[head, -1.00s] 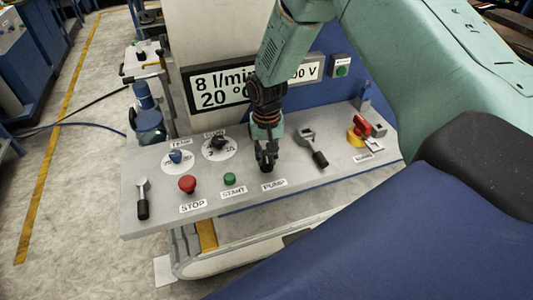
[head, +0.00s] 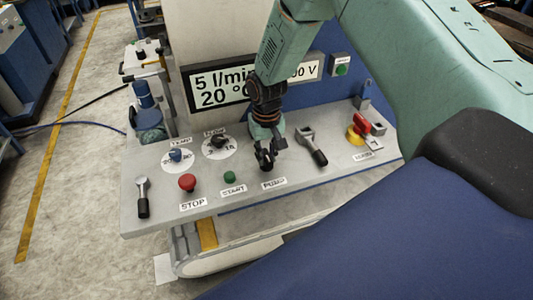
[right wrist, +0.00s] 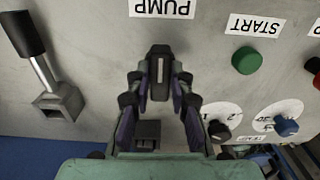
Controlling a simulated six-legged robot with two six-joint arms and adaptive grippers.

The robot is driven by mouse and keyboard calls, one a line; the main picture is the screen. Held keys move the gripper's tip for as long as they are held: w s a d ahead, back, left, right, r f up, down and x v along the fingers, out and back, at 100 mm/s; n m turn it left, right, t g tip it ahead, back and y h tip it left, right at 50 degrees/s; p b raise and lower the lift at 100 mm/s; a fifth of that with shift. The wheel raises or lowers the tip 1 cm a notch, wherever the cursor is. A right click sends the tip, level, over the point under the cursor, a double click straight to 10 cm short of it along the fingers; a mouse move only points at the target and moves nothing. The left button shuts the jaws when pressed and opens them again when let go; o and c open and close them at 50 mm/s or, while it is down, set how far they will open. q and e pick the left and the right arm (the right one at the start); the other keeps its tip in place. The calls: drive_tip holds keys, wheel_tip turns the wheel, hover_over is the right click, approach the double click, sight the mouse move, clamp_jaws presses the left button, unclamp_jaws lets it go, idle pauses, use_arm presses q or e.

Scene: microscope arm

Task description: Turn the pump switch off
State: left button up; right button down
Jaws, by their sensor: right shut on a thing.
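The pump switch (right wrist: 160,64) is a dark lever with a pale line, beside the PUMP label (right wrist: 162,8) in the right wrist view. My right gripper (right wrist: 160,88) is shut on this switch, with one finger on each side of it. In the head view my right gripper (head: 265,161) is low over the grey panel (head: 235,205), just above the PUMP label (head: 273,183), and hides most of the switch. My left gripper is not in view.
A green START button (head: 229,177), a red STOP button (head: 187,182) and two dials sit to the left. A black-handled lever (head: 313,148) and a red-and-yellow switch (head: 359,130) are to the right. The display (head: 222,84) reads 5 l/min.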

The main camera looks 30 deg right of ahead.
sight(267, 155)
drive_tip(key=c, duration=1.6)
unclamp_jaws()
drive_tip(key=shift+w+r, duration=0.1)
drive_tip(key=shift+w, duration=0.1)
drive_tip(key=o, duration=0.4)
drive_tip(key=shift+s, duration=0.1)
wheel_tip(267, 155, up, 12)
